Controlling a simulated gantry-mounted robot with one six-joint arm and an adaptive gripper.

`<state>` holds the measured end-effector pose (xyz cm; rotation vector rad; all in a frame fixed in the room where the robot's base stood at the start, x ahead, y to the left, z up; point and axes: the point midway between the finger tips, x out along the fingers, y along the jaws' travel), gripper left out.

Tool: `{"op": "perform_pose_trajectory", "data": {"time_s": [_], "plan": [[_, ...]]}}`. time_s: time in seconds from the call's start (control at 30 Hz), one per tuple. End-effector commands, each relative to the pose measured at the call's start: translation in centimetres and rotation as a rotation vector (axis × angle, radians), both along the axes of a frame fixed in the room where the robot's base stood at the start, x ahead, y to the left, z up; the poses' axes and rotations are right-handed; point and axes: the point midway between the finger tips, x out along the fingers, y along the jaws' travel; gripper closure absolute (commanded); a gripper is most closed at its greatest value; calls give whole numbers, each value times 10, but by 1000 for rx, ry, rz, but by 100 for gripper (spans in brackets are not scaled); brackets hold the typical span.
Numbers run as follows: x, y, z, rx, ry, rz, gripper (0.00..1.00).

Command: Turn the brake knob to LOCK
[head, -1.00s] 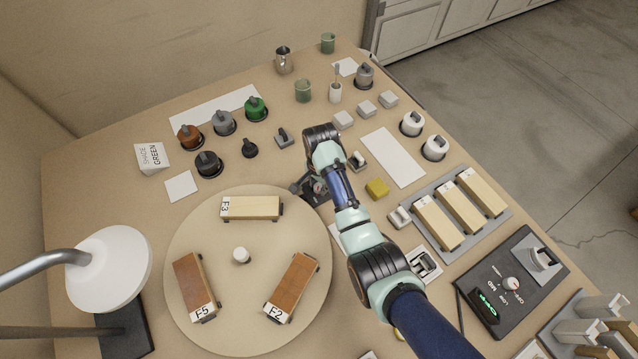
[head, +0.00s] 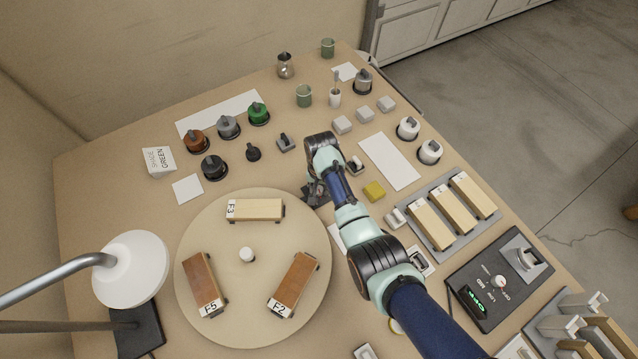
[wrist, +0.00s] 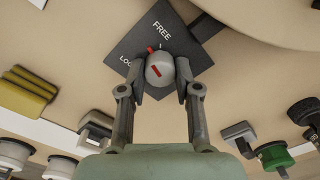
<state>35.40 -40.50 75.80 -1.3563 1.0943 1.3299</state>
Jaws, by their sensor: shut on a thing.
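The brake knob (wrist: 158,68) is a grey round knob with a red line on its face, on a dark plate (wrist: 133,48) marked FREE and, partly covered, LOCK. FREE is above the knob in the wrist view and LOCK is to its left. A red mark shows at the knob's upper-left edge, between the two words. My gripper (wrist: 161,80) is shut on the knob, one finger on each side. In the head view my gripper (head: 316,192) is over the dark plate beside the turntable, and my arm hides the knob.
The round turntable (head: 220,262), with several wooden blocks on it, adjoins the brake plate. A yellow block (head: 374,191) and a small grey switch (head: 395,218) lie to the right of my arm.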

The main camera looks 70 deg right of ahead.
Motion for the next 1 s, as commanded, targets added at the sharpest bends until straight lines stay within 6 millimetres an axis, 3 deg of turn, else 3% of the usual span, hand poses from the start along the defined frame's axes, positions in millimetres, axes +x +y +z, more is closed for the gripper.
{"op": "perform_pose_trajectory", "data": {"time_s": [1.0], "plan": [[2, 0, 1, 0, 0, 893, 100]]}}
